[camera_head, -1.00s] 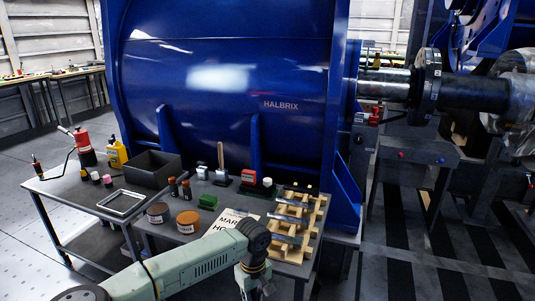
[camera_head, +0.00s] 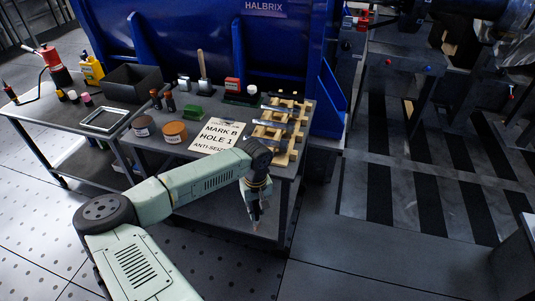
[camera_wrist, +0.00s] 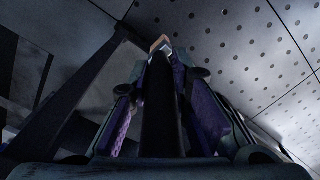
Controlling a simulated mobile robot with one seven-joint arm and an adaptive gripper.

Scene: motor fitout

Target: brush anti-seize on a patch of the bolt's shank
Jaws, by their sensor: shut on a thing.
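My gripper (camera_head: 255,219) hangs pointing down in front of the bench's near right corner, below the level of its top. In the wrist view, its purple-padded fingers (camera_wrist: 158,110) are shut on a dark, long thing with a pale tan tip (camera_wrist: 160,43), which looks like a brush; its tip points away over the floor. Several grey metal bolts (camera_head: 271,124) lie across wooden cradles (camera_head: 284,146) at the bench's right end, apart from the gripper. A dark-brown tin (camera_head: 143,126) and an orange-brown tin (camera_head: 174,132) stand left of a sheet (camera_head: 218,136) reading "MARK B HOLE 1 ANTI-SEIZE".
A blue HALBRIX housing (camera_head: 180,40) stands behind. Floor right of the bench (camera_head: 315,250) is clear.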

